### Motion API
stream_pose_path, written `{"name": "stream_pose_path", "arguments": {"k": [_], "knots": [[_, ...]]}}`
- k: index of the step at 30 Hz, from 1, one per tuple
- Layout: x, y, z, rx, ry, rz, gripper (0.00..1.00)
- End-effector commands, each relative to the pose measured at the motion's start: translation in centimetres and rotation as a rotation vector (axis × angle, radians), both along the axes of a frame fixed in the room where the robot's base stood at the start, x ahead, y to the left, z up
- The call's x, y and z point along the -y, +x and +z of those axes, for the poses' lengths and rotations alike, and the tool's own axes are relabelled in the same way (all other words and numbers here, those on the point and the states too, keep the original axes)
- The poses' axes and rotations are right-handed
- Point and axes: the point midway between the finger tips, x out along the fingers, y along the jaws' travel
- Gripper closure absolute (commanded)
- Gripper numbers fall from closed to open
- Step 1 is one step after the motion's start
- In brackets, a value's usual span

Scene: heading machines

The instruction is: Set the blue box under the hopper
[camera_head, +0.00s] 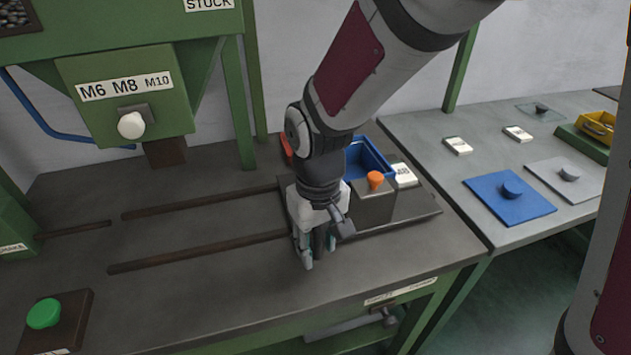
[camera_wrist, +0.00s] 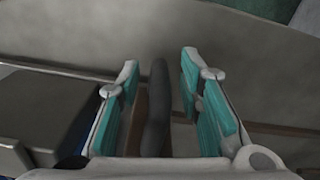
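The blue box (camera_head: 372,158) stands on the right part of the bench, behind my arm, which hides part of it. It seems to sit on a dark plate (camera_head: 415,212) at the right end of two dark rails. The green hopper (camera_head: 125,90), marked M6 M8 M10, hangs at the left, with a brown spout (camera_head: 165,152) above the rails.
A grey block with an orange knob (camera_head: 375,180) stands in front of the blue box. Two dark rails (camera_head: 195,250) run left across the bench, with clear space between them. A green button (camera_head: 44,313) sits front left. A side table (camera_head: 440,125) stands at right.

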Motion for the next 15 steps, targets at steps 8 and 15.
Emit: {"name": "stream_pose_path", "arguments": {"k": [8, 15], "knots": [[0.01, 0.00, 0.03, 0.000, 0.000, 0.000, 0.96], [-0.02, -0.01, 0.04, 0.000, 0.000, 0.000, 1.00]]}}
